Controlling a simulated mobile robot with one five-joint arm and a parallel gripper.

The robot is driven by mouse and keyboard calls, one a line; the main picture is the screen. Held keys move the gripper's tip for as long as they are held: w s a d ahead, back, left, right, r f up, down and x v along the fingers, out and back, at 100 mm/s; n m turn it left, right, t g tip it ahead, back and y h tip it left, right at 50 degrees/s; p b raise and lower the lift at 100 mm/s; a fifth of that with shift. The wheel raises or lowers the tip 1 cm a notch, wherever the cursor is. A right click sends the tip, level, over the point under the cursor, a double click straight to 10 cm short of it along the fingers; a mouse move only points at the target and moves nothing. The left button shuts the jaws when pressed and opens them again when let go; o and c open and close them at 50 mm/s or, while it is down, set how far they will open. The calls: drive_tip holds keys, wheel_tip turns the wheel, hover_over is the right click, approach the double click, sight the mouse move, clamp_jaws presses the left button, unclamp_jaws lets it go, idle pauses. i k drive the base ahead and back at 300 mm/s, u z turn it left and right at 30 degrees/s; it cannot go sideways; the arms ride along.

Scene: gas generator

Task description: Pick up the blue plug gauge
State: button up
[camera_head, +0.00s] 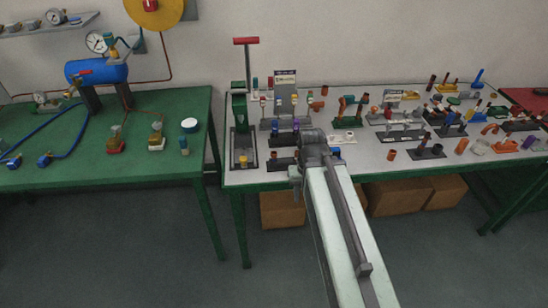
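My arm reaches from the bottom right up to the front edge of the white table (375,167). My gripper (308,158) is at the arm's far end, over that front edge; its fingers are mostly hidden by the wrist, so its opening does not show. A small blue piece (336,152) shows just right of the wrist. A blue upright piece with a wide foot (478,79) stands at the far right back of the table. I cannot tell which of these, if either, is the blue plug gauge. No held object is visible.
A green press with a red handle (242,110) stands at the white table's left end. Many small fittings and stands crowd the table to the right. A green table (60,180) with a blue tank (97,72) is at left. Cardboard boxes (282,210) sit under the white table.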

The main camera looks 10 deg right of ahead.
sight(275, 123)
drive_tip(key=u, duration=3.3)
drive_tip(key=k, duration=1.05)
drive_tip(key=z, duration=1.5)
drive_tip(key=i, duration=1.2)
drive_tip(key=u, duration=0.05)
